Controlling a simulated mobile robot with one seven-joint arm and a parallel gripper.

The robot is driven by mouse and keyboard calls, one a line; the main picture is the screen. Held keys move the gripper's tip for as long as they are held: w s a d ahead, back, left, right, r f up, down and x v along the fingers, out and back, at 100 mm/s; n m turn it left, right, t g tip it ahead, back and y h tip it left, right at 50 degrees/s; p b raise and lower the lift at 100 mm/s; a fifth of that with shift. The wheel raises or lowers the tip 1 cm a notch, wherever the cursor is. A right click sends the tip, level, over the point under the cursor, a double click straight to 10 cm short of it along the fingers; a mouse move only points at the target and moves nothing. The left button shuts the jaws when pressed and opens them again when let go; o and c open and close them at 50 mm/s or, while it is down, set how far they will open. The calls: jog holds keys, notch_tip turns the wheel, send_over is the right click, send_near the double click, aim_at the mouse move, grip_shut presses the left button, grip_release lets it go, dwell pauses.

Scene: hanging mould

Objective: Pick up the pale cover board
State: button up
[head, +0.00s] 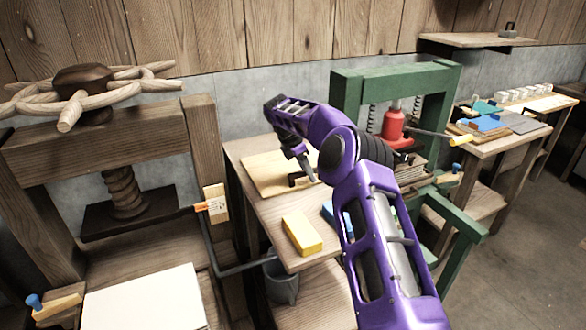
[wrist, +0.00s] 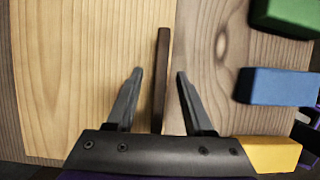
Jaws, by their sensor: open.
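The pale cover board (head: 262,172) lies flat on the wooden bench behind my arm. In the wrist view its light grain (wrist: 75,70) fills the left half, with its right edge just right of a dark brown bar (wrist: 162,60). The bar stands along that edge, apparently a grip on the board. My gripper (wrist: 159,73) is open, with one finger on each side of the bar and a gap on both sides. In the head view my gripper (head: 306,176) is over the board's right part. Whether the fingers touch the board cannot be told.
A yellow block (head: 302,235) sits at the bench's front edge, near a blue block (wrist: 280,86) and a green block (wrist: 285,15). A green press (head: 395,76) stands behind to the right. A wooden screw press (head: 90,135) stands left. A grey bucket (head: 282,282) is below the bench.

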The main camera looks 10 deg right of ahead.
jog(key=shift+f, duration=0.2)
dwell(0.4)
grip_shut()
dwell(1.2)
